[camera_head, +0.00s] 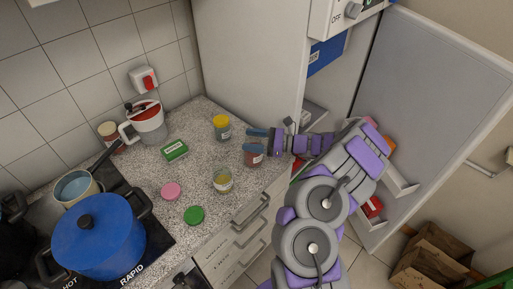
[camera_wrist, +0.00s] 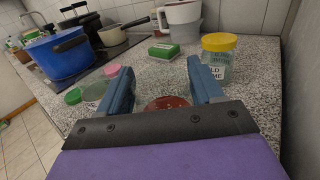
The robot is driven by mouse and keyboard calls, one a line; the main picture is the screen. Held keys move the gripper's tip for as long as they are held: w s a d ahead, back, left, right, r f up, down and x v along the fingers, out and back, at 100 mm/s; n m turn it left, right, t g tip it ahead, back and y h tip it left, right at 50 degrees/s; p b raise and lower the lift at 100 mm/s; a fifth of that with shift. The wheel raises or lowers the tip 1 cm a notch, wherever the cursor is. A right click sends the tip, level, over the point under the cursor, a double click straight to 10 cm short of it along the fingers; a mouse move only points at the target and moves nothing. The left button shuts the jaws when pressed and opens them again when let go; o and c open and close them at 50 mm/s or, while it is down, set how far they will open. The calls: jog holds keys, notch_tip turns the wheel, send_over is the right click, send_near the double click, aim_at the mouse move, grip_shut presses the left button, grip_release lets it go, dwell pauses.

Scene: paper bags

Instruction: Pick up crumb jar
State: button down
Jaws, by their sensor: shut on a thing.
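A clear glass jar with reddish-brown contents (camera_head: 254,156) is at the right part of the counter, near its front edge. My gripper (camera_head: 257,140) is at this jar, its blue fingers on either side. In the wrist view the jar (camera_wrist: 167,103) is between the two fingertips (camera_wrist: 162,88), and the jaws are shut on it. I cannot read a label on it, nor tell whether it touches the counter. Another open glass jar (camera_head: 222,181) with yellowish contents stands to its left. A yellow-lidded jar (camera_head: 222,130) stands behind; its label is partly readable in the wrist view (camera_wrist: 218,62).
A pink lid (camera_head: 171,191), a green lid (camera_head: 194,215) and a green box (camera_head: 175,150) lie on the counter (camera_head: 200,157). A blue pot (camera_head: 98,240) and a small saucepan (camera_head: 75,187) are on the left. An open fridge door (camera_head: 430,95) stands at right.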

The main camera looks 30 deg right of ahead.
jog(key=shift+a+r, duration=0.1)
jog(key=shift+a, duration=0.3)
jog(key=shift+w+a+r, duration=0.1)
jog(key=shift+a+r, duration=0.05)
jog(key=shift+r, duration=0.25)
jog(key=s+d+r+p, duration=0.2)
jog(key=s, duration=0.6)
jog(key=s+d+r+p, duration=0.2)
jog(key=s, duration=0.5)
jog(key=shift+s+p, duration=0.35)
